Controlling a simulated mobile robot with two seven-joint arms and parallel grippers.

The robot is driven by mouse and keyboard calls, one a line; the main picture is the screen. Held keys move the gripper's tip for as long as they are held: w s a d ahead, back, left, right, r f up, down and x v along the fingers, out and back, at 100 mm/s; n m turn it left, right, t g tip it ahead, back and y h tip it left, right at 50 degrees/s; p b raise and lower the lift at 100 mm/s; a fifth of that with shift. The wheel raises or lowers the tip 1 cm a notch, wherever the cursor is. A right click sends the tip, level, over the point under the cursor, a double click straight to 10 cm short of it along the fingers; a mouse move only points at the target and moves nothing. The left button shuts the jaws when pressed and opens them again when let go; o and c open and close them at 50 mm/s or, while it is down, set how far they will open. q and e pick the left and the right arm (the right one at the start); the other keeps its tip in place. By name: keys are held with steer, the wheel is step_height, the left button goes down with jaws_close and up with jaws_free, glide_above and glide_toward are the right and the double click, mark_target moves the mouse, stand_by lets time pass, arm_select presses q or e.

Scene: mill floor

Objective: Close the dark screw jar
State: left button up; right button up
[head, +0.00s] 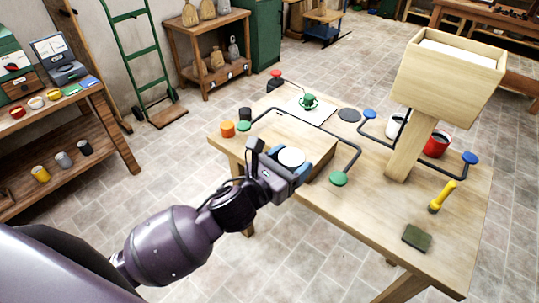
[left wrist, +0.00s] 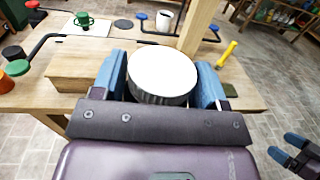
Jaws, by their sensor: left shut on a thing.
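My left gripper (head: 287,169) is shut on a round piece with a flat white top and a dark ribbed side (left wrist: 162,77). Its blue fingers press it from both sides, above or at a light wooden block (left wrist: 80,68). In the head view the piece's white top (head: 291,157) shows. What is beneath it is hidden, so I cannot tell whether it sits on a jar. A small black cylinder (head: 245,114) stands at the table's left edge. My right gripper (left wrist: 288,149) shows only in the left wrist view, off the table, its blue fingers apart and empty.
An orange pot (head: 228,128) stands by the black cylinder. Dark bent bars with green and blue knobs (head: 339,179) cross the table. A wooden box on a post (head: 405,150) rises at the right. A yellow-handled tool (head: 442,197) and dark green pad (head: 416,237) lie nearer.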

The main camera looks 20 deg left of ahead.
arm_select(q)
steer(key=d+m+g+h, duration=0.2)
steer(key=d+m+h, duration=0.1)
steer(key=d, duration=0.3)
steer(key=shift+d+r+g+h, duration=0.25)
steer(key=shift+g+h, duration=0.15)
steer(key=shift+h, duration=0.4)
steer(key=shift+w, duration=0.1)
steer(key=c, duration=0.4)
arm_select(e)
steer(key=shift+o, duration=0.9)
arm_select(q)
steer(key=shift+c, duration=0.2)
arm_select(e)
steer(key=v, duration=1.2)
